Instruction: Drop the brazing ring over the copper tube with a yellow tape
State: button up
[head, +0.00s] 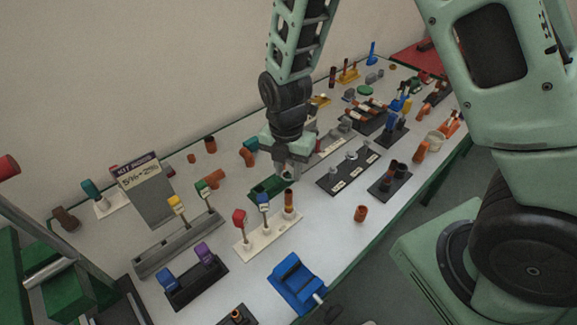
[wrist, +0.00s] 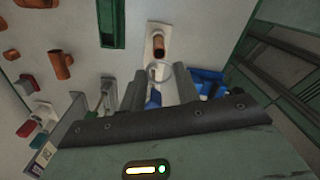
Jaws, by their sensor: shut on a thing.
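My gripper (head: 290,172) hangs over the white stand, just behind and above its tubes. In the wrist view my gripper (wrist: 159,77) is shut on a thin pale ring, the brazing ring (wrist: 154,74), which shows as a loop at the fingertips. A copper tube (head: 289,198) stands upright at the right end of the white stand (head: 262,236). In the wrist view the copper tube (wrist: 159,47) lies just beyond the ring, apart from it in the picture. Yellow tape cannot be made out clearly. The ring is too small to tell in the head view.
Red-topped (head: 240,218) and blue-green-topped (head: 263,203) pieces share the stand. A green tray (head: 266,189) lies behind it. A blue fixture (head: 296,283) stands in front, and a loose copper fitting (head: 360,214) lies to the right. A grey rack (head: 180,244) is at left.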

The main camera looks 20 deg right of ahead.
aim_at(288, 191)
jog(key=shift+f+b, duration=1.75)
jog(key=shift+f, duration=0.65)
jog(key=shift+f, duration=0.15)
jog(key=shift+f+b, duration=0.45)
jog(key=shift+f, duration=0.3)
jog(key=shift+f, duration=0.15)
jog(key=o, duration=0.8)
